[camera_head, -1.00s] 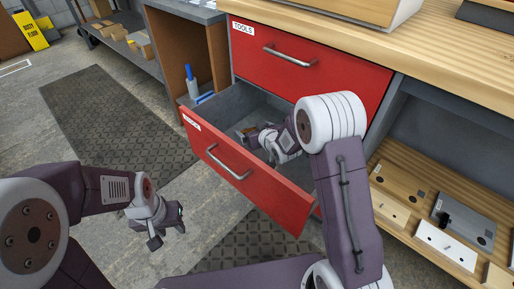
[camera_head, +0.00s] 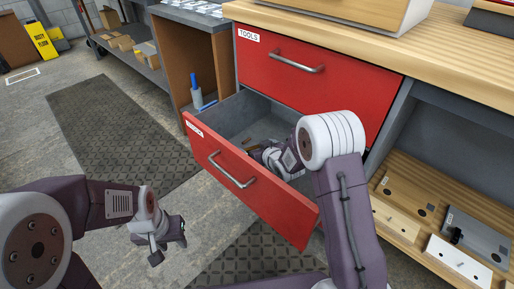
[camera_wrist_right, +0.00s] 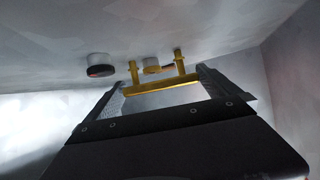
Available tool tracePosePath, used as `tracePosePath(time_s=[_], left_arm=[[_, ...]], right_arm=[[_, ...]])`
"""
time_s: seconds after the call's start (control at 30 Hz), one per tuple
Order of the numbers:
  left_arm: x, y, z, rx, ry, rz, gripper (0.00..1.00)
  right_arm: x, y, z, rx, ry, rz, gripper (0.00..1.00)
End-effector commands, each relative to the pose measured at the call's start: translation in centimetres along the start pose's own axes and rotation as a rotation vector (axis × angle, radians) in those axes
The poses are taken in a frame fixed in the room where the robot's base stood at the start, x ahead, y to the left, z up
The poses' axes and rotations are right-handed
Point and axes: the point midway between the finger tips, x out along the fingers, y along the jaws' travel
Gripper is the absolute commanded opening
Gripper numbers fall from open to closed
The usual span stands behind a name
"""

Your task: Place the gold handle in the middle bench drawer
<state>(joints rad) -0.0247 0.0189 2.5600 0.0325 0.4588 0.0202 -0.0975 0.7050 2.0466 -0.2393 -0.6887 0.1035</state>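The open red drawer (camera_head: 255,195) sits below the shut red TOOLS drawer (camera_head: 318,75); its own label is too small to read. My right gripper (camera_head: 262,152) is inside it, partly hidden by my arm. In the right wrist view, the right gripper (camera_wrist_right: 160,85) has its fingers spread wide. The gold handle (camera_wrist_right: 162,91), a bar with two posts, lies between or just beyond the fingertips; I cannot tell whether they touch it. My left gripper (camera_head: 170,243) is empty, with its fingers apart, over the floor left of the drawer.
In the right wrist view, a dark-and-white round object (camera_wrist_right: 100,66) and a small yellow piece (camera_wrist_right: 151,64) are near the handle. A lower wooden shelf (camera_head: 420,215) at right holds boards. The drawer's walls are close around my right gripper. The floor at left is open.

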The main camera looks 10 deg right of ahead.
Motion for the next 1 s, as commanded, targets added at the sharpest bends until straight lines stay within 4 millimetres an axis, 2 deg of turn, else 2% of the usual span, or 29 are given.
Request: tracePosePath(time_s=[0.07,0.2,0.4,0.53,0.93,1.0], left_arm=[[-0.8,0.0,-0.1,0.000,0.000,0.000,0.39],[-2.6,0.1,-0.3,0.000,0.000,0.000,0.39],[-4.0,0.1,-0.4,0.000,0.000,0.000,0.39],[-4.1,0.1,-0.4,0.000,0.000,0.000,0.39],[-4.0,0.1,-0.4,0.000,0.000,0.000,0.39],[-4.5,0.1,-0.5,0.000,0.000,0.000,0.39]], right_arm=[[-0.8,0.0,-0.5,0.000,-0.001,0.000,1.00],[-3.9,0.0,-0.8,0.001,-0.003,0.001,1.00],[-7.1,0.0,-0.5,0.000,-0.001,0.001,1.00],[-7.7,0.0,-0.3,-0.001,0.001,0.000,1.00],[-7.6,0.0,-0.2,0.000,0.000,0.000,1.00],[-7.9,0.0,-0.7,0.000,0.001,0.000,1.00]])
